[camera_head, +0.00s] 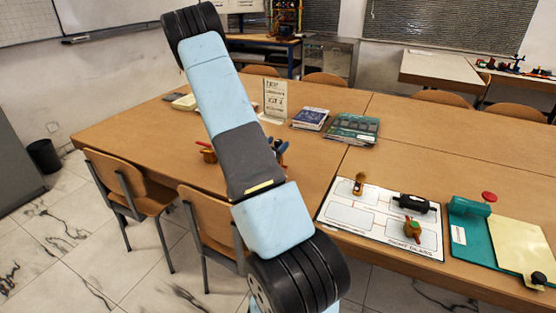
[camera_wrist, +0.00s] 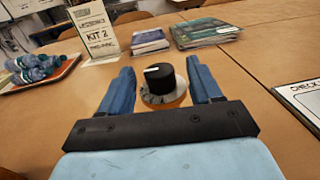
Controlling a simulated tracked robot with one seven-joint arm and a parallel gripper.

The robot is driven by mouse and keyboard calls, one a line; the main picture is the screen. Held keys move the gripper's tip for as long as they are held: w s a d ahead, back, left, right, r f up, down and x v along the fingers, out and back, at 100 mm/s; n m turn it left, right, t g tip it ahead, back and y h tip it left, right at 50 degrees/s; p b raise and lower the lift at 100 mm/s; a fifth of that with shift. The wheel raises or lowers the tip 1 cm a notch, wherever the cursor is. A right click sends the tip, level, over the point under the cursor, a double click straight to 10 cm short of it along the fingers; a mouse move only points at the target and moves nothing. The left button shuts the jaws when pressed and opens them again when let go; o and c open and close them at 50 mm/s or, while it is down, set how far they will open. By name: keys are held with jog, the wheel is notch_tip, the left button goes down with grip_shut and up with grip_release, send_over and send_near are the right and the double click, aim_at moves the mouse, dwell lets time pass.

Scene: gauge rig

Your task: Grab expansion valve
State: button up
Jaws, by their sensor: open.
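A black knob with a white mark on a brass-orange body (camera_wrist: 160,82), which looks like the expansion valve, stands on the table between my gripper's fingers in the wrist view. My gripper (camera_wrist: 160,88) is open, with one blue finger on each side of the knob. I cannot tell whether either finger touches it. In the head view, my gripper (camera_head: 279,150) shows only partly behind my arm, over the wooden table, and the valve cannot be made out clearly.
A tray of bluish items (camera_wrist: 68,66) lies left. A white check mat (camera_head: 342,215) holds several parts, including a black cylinder (camera_head: 414,203); a teal stand (camera_head: 470,212) is further right.

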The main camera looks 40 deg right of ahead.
jog(key=shift+x, duration=1)
jog(key=shift+c, duration=0.3)
grip_shut()
